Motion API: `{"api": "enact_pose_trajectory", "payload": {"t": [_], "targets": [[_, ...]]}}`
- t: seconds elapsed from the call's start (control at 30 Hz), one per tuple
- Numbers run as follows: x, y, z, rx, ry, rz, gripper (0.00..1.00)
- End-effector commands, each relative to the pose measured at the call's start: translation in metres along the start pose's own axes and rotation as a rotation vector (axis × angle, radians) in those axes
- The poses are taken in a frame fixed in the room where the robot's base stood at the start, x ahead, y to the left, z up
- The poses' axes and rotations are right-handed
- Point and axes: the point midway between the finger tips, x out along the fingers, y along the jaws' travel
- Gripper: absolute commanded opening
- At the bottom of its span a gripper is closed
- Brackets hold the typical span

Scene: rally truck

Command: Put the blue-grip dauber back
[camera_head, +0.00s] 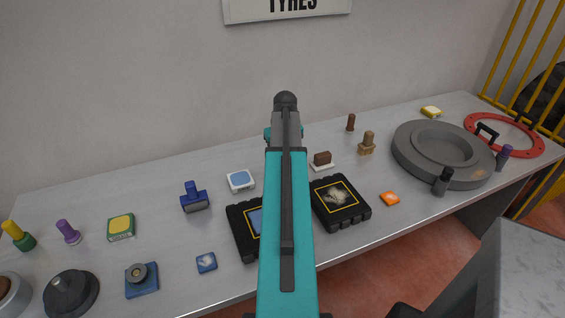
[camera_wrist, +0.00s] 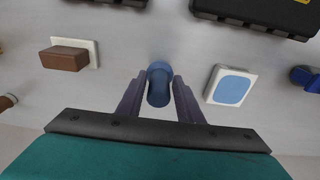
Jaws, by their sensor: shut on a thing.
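The blue-grip dauber (camera_wrist: 158,84) shows in the wrist view as a rounded blue shape between the two fingers of my gripper (camera_wrist: 158,98). The gripper is shut on it. I cannot tell whether its lower end touches the bench. In the head view my teal arm hides both the dauber and the fingers. A white pad with a blue face (camera_wrist: 231,86) is to the right of the dauber in the wrist view; it also shows in the head view (camera_head: 240,181). A brown block on a white base (camera_wrist: 66,58) is to the left; it also shows in the head view (camera_head: 322,161).
Two black cases (camera_head: 343,203) lie at the bench front. A blue-handled roller (camera_head: 194,199), a yellow-green pad (camera_head: 121,228) and a purple dauber (camera_head: 68,232) stand left. A large grey disc (camera_head: 440,153) and red ring (camera_head: 535,143) lie right. The grey bench (camera_head: 165,225) has clear gaps.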

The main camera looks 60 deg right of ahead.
Motion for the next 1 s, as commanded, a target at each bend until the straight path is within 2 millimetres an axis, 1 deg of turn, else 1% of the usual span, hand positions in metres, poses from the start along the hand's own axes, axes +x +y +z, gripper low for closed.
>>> {"api": "enact_pose_trajectory", "payload": {"t": [0.1,0.23,0.7,0.73,0.8,0.83,1.0], "targets": [[0.011,0.000,0.002,0.000,-0.001,-0.001,0.10],[0.019,0.000,0.002,0.000,0.001,0.000,0.10],[0.024,0.000,0.003,0.001,0.001,0.000,0.10],[0.023,0.000,0.003,0.001,0.001,0.000,0.36],[0.023,0.000,0.003,0.001,0.001,0.000,0.48],[0.023,0.000,0.003,0.001,0.001,0.000,0.52],[0.023,0.000,0.003,0.001,0.001,0.000,0.52]]}}
